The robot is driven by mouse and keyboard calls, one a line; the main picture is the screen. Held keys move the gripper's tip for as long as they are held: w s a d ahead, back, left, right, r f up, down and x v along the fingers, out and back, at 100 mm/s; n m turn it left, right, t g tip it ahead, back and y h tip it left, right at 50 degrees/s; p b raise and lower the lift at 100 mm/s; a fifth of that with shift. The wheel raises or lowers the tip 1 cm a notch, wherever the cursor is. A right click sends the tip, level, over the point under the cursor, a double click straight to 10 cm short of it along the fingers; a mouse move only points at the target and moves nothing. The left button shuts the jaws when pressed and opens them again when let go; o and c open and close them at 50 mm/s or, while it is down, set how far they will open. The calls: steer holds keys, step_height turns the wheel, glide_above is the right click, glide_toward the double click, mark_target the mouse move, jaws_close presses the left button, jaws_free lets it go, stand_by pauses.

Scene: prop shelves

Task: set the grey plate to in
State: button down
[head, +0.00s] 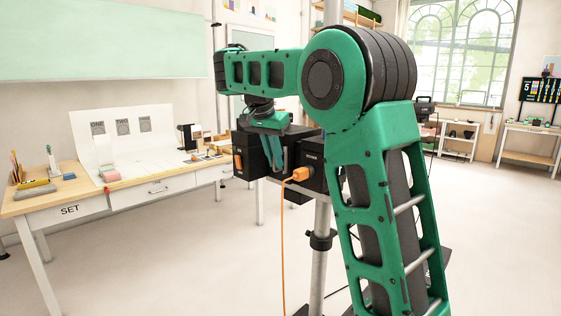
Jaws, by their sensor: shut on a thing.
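My gripper (275,151) points down from the end of my arm, in front of black boxes on an upright metal stand. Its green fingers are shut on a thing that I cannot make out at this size. The left black box (247,146) has an orange part (238,161) on its left side. The right black box (314,176) has an orange plug (299,174) with a cable hanging down. I cannot pick out the grey plate for sure; it may be at the fingers, where the arm and boxes hide the detail.
A table (120,192) marked SET stands at the left with small items and a white backdrop (145,130). The metal stand (320,250) rises close to my arm. A white shelf (458,137) and another table (530,142) stand far right. The floor between is open.

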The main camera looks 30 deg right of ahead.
steer(key=shift+w+a+r, duration=0.15)
steer(key=shift+w, duration=0.1)
steer(key=c, duration=1.9)
jaws_free()
steer(key=shift+w, duration=0.1)
steer(key=shift+s, duration=0.2)
steer(key=v, duration=1)
steer(key=shift+r, duration=0.2)
